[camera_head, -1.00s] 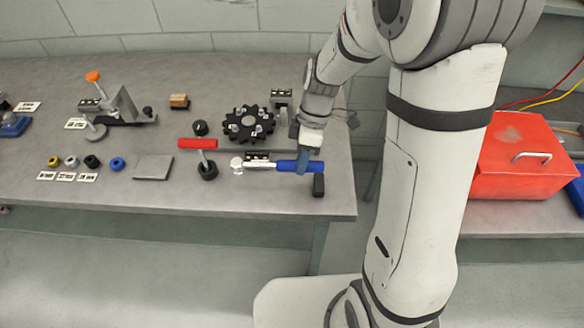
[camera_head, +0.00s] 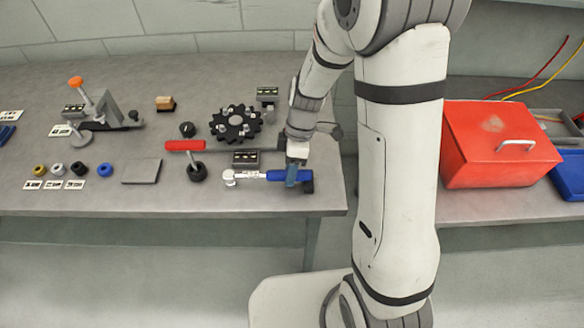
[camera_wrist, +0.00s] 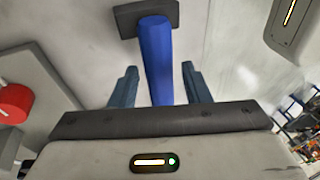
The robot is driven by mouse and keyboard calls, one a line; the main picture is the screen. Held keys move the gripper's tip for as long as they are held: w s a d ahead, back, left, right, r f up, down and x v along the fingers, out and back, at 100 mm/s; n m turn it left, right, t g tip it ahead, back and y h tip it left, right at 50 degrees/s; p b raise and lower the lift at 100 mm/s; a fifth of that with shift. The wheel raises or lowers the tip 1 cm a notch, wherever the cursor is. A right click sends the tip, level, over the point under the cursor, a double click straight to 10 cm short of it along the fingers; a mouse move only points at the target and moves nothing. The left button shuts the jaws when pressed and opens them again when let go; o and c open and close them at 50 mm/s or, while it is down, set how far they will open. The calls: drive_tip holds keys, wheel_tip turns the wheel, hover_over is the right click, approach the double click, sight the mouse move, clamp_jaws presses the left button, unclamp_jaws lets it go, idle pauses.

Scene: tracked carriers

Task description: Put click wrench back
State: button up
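The click wrench has a blue handle (camera_head: 276,175) and a silver head (camera_head: 230,177). It lies across the right front of the grey bench, head to the left. The handle's end meets a small black rest block (camera_head: 309,186); I cannot tell how firmly it sits there. My gripper (camera_head: 292,180) points down at the blue handle near its right end. In the wrist view the handle (camera_wrist: 156,60) runs between my two spread fingers (camera_wrist: 160,78), with a gap on each side. The black block (camera_wrist: 128,20) shows there at the handle's end.
A label stand (camera_head: 245,158) and a red-handled tool (camera_head: 185,145) are just behind the wrench. A black toothed disc (camera_head: 235,124) is farther back. A grey plate (camera_head: 141,171) lies left. A red toolbox (camera_head: 495,143) stands on the right-hand surface. The bench's front edge is close.

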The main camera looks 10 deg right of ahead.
drive_tip(key=shift+o, duration=0.3)
drive_tip(key=shift+r, duration=0.15)
drive_tip(key=b+v, duration=0.1)
drive_tip(key=v, duration=1.1)
drive_tip(key=s+d+r+m+t+h, duration=0.1)
drive_tip(key=s+d+r+m+t, duration=0.2)
drive_tip(key=s+m, duration=0.4)
drive_tip(key=s+d+r+m+t+h, duration=0.1)
drive_tip(key=s+d+r+m+t, duration=0.1)
drive_tip(key=s+d+m, duration=0.3)
drive_tip(key=shift+s+d+r+m+t, duration=0.2)
drive_tip(key=shift+s+r+m+t, duration=0.3)
drive_tip(key=shift+s+m, duration=1.35)
drive_tip(key=shift+w+m, duration=0.55)
drive_tip(key=shift+w, duration=0.05)
